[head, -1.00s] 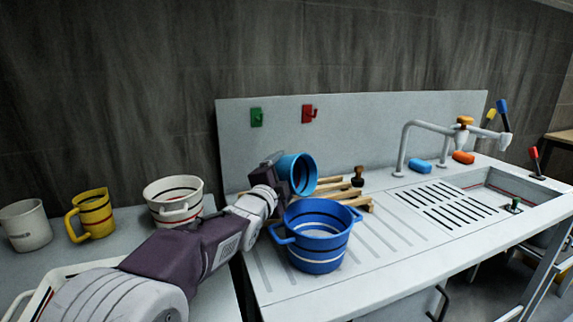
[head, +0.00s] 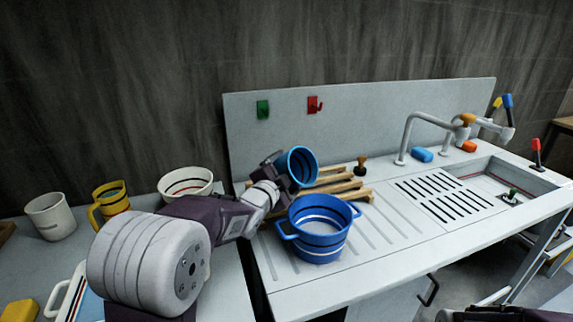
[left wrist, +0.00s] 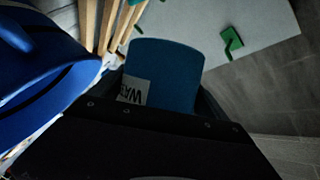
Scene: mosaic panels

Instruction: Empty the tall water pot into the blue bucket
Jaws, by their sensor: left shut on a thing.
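The tall water pot (head: 298,166) is blue and lies tipped on its side, its open mouth facing right and toward me. My left gripper (head: 277,172) is shut on it from the left. In the left wrist view the pot (left wrist: 175,70) shows a white label with partly cut-off lettering. The blue bucket (head: 320,241), with white and dark bands and side handles, stands upright on the ribbed drainboard. The pot appears above and behind the bucket's left rim. No water stream shows, and the pot's contents cannot be made out.
Wooden slats (head: 340,190) and a small dark-handled item (head: 361,165) lie behind the bucket. A white banded bucket (head: 186,184), a yellow mug (head: 110,198) and a white mug (head: 50,215) stand at left. The tap (head: 407,135) and sink are at right. The front drainboard is clear.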

